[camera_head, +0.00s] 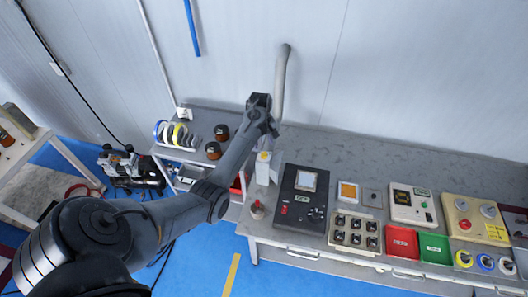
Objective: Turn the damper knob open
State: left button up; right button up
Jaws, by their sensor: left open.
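A grey pipe (283,75) with a bent top stands against the wall at the back of the bench. My left arm reaches in from the lower left, and my left gripper (262,103) is beside the lower part of this pipe. The gripper is open; its fingers are small and dark, and I cannot tell whether they touch anything. I cannot make out the damper knob; the gripper and wrist cover the area at the pipe's lower end. A small red-topped knob-like part (257,207) stands at the bench's front left corner. My right gripper is not in view.
The grey bench (340,150) carries a black winder unit (303,186), a tray of coils (355,218), a red bin (402,242), a green bin (435,248) and control boxes. A low cart with spools (181,136) stands behind my arm. The bench's back strip is mostly clear.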

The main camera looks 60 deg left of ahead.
aim_at(264, 154)
pick_arm(q)
jog(key=f, duration=0.7)
jog(key=shift+w+f, duration=0.2)
grip_shut()
